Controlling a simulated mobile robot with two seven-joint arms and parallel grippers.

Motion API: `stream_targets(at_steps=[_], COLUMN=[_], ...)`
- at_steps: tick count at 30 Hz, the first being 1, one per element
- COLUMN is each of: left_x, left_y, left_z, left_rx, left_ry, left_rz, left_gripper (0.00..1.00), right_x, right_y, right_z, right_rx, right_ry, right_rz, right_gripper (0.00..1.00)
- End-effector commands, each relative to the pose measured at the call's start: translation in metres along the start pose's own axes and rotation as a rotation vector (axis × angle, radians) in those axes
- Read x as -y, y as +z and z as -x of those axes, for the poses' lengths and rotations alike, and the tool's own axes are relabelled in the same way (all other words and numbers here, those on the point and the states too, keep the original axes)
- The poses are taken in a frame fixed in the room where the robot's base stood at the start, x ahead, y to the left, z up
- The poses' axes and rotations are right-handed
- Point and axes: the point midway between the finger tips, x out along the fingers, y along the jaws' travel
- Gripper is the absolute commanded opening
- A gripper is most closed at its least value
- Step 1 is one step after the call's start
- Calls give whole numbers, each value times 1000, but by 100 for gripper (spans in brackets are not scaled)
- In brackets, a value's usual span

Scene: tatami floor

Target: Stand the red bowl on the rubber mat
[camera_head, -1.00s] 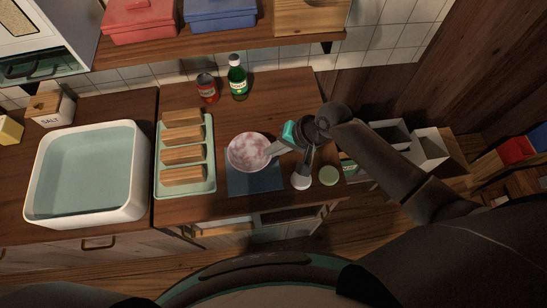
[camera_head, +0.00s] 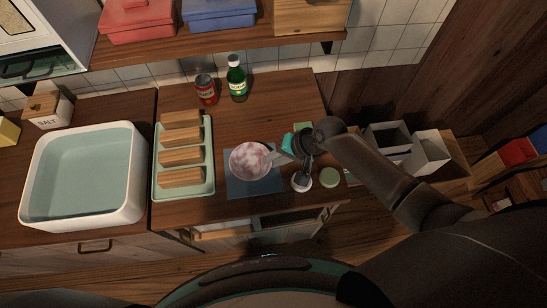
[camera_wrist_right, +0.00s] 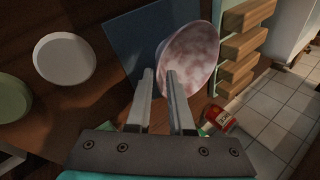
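The red bowl (camera_head: 250,160), pinkish and mottled inside, is over the dark blue rubber mat (camera_head: 265,187) on the wooden counter. My right gripper (camera_head: 271,157) reaches it from the right and is shut on its rim. In the right wrist view the bowl (camera_wrist_right: 195,58) appears with its near rim between the two fingertips (camera_wrist_right: 159,74), and the mat (camera_wrist_right: 130,40) lies beside and beneath it. The bowl opens upward, perhaps slightly tilted. I cannot tell whether its base touches the mat. My left gripper is out of view.
A pale green tray with wooden blocks (camera_head: 210,187) stands close left of the mat. A can (camera_head: 205,89) and green bottle (camera_head: 237,80) are behind. A white round dish (camera_head: 301,181) and green disc (camera_head: 329,177) lie right. A sink (camera_head: 135,210) is far left.

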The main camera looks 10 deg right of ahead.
Motion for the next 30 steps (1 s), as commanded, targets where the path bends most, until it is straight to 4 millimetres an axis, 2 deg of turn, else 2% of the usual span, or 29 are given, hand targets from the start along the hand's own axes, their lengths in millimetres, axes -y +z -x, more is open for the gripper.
stream_targets(at_steps=[1,3,14,20,30], left_x=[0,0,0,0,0], left_y=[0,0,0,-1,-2], left_z=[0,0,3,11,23], left_rx=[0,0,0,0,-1], left_ry=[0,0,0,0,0], left_rz=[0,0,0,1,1], left_gripper=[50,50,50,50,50], right_x=[0,0,2,2,2], right_y=[0,0,0,0,0], right_z=[0,0,6,34,98], right_rx=[0,0,0,-1,0], right_ry=[0,0,1,1,1], right_rz=[0,0,-1,2,2], right_gripper=[27,35,35,35,35])
